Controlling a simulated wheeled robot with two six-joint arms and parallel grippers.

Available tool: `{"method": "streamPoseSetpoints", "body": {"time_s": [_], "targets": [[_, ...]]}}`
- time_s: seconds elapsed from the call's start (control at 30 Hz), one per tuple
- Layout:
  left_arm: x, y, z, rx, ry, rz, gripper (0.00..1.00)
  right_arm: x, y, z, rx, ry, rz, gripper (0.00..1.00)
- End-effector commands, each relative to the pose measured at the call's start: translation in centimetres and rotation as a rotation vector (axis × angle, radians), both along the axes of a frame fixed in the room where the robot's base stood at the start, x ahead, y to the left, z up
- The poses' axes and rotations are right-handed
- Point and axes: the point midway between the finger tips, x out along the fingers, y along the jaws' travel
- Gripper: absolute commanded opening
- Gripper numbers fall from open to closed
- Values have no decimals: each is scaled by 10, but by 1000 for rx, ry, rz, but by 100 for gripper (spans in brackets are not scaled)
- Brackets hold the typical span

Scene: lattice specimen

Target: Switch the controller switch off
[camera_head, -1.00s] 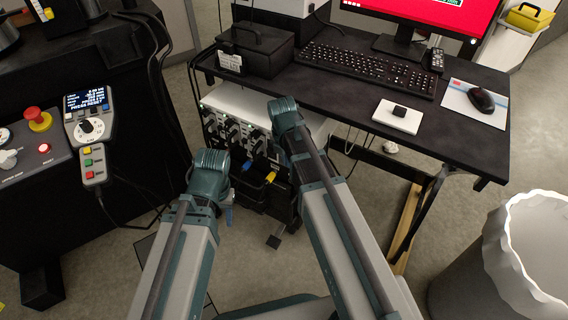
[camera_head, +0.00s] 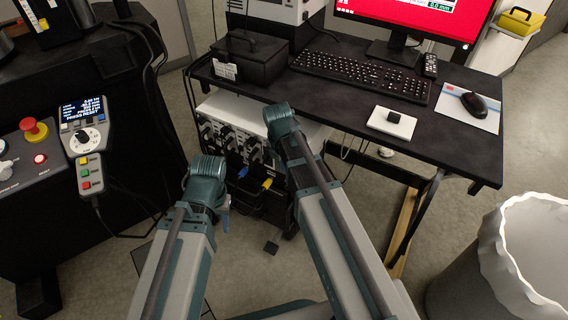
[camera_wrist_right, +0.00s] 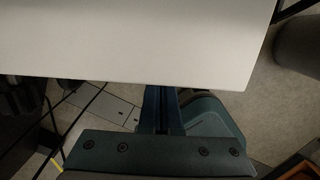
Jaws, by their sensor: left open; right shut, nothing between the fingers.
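A white-topped controller box (camera_head: 228,105) stands on a shelf under the desk. My right gripper (camera_wrist_right: 162,108) is shut and empty in the right wrist view, at the edge of a large white surface, probably the controller's top. In the head view its wrist (camera_head: 281,120) hides it. My left gripper (camera_head: 225,192) is open, mostly hidden behind its own wrist, below and in front of the box, apart from it.
The black desk (camera_head: 345,105) overhangs the box and holds a keyboard (camera_head: 360,77), mouse (camera_head: 473,103) and monitor. At left are a hand pendant (camera_head: 85,140) and a red emergency button (camera_head: 34,130) on a panel. A bin (camera_head: 535,250) stands at right; cables hang below.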

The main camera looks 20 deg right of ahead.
Motion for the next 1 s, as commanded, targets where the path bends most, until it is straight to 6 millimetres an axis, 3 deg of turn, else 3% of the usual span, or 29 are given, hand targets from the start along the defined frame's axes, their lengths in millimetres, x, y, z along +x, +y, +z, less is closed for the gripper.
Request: {"method": "streamPoseSetpoints", "body": {"time_s": [0.4, 0.7, 0.77, 1.0], "targets": [[0, -1, 5, -3, 1, 1, 50, 5, -3, 5, -14, -15, 4, 0], [0, 0, -8, -1, 0, 0, 50, -29, 35, -8, 0, 3, -1, 0], [0, 0, 11, -3, 1, 1, 50, -29, 36, 11, 0, 2, -5, 0], [0, -1, 45, -6, 2, 2, 50, -38, 45, 45, 3, 4, -5, 0]]}}
